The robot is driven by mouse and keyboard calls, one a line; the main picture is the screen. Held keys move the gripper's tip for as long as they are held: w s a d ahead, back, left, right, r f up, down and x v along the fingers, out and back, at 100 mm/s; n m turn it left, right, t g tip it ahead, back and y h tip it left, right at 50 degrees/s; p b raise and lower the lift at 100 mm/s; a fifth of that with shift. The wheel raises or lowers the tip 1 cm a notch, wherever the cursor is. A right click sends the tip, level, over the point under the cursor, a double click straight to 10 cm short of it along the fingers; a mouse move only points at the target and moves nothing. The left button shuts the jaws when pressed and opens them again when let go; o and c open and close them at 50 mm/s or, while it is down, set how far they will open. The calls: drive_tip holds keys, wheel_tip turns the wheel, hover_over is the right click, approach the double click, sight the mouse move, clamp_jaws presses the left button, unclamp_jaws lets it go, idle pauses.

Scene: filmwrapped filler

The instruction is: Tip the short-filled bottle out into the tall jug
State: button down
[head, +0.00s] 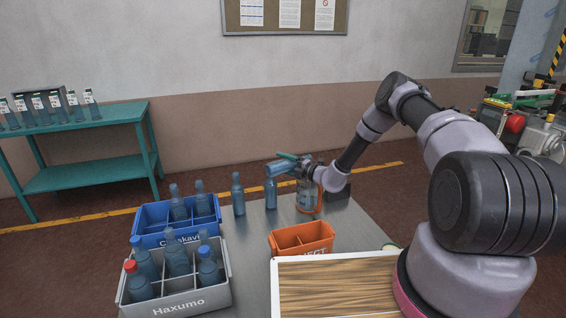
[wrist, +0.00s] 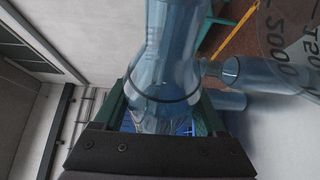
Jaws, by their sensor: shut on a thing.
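My gripper (head: 287,165) is shut on a blue see-through bottle (head: 277,169), held above the table beside the tall jug. In the wrist view the bottle (wrist: 170,62) lies between my two green fingers (wrist: 160,104), with a dark ring line around it. In the head view the bottle looks tilted well over. Its mouth and any liquid in it cannot be made out. The tall clear jug (head: 308,198), with orange at its base, stands on the table just under and right of my gripper. Its printed scale shows in the wrist view (wrist: 292,40).
Two blue bottles (head: 238,195) (head: 270,193) stand left of the jug. A blue crate (head: 150,240) and a grey crate (head: 190,299) hold bottles. A teal shelf (head: 85,120) with several bottles is by the wall.

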drive_tip(key=shift+f+m, duration=0.3)
drive_tip(key=shift+m, duration=0.1)
drive_tip(key=shift+w+d+r+m+t+y, duration=0.1)
drive_tip(key=shift+r+m+t+y, duration=0.1)
drive_tip(key=shift+r+m, duration=0.15)
drive_tip(key=shift+d+r+m+t+y, duration=0.1)
drive_tip(key=shift+r+m+y, duration=0.1)
drive_tip(key=shift+m, duration=0.25)
drive_tip(key=shift+w+d+r+m+t, duration=0.2)
drive_tip(key=shift+r+m+t, duration=0.1)
drive_tip(key=shift+r+m, duration=0.4)
idle(1.2)
